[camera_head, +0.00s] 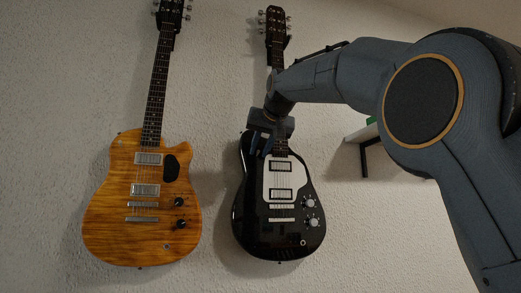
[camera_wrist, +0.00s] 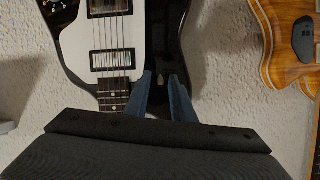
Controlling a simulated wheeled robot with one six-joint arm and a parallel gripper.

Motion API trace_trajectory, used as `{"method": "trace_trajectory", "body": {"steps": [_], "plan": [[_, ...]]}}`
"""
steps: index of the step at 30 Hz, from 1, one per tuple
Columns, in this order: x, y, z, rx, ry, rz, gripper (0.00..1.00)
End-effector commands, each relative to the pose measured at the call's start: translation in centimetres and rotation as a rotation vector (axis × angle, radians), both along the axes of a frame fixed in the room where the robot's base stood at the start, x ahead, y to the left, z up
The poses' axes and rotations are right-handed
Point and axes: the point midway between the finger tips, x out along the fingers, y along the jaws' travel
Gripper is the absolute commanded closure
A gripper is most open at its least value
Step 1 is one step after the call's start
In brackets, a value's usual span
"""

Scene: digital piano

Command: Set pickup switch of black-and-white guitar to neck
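The black-and-white guitar (camera_head: 246,215) hangs on the wall right of the orange guitar. It has a black body, a white pickguard and two pickups. It also shows upside down in the wrist view (camera_wrist: 178,30). My gripper (camera_head: 262,150) is at the upper left of its body, beside the neck. In the wrist view my gripper (camera_wrist: 163,80) is open, its two blue fingers apart. A small pale tip, seemingly the pickup switch (camera_wrist: 161,83), shows between the fingertips. I cannot tell whether they touch it or which way it leans. In the head view the switch is not discernible.
The orange guitar (camera_head: 108,210) hangs to the left, with bare wall between the two bodies. A small white shelf (camera_head: 358,134) is on the wall at right, partly behind my arm. The guitar's knobs (camera_head: 310,210) are low on its right side.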

Motion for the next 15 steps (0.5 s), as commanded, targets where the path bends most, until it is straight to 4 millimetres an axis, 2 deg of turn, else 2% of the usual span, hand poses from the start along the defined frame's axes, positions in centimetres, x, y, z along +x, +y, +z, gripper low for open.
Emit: {"method": "trace_trajectory", "body": {"steps": [10,15], "plan": [[-0.2,0.0,0.0,0.000,0.000,0.001,0.74],[-1.8,-0.5,0.7,0.001,-0.003,0.001,0.74]]}}
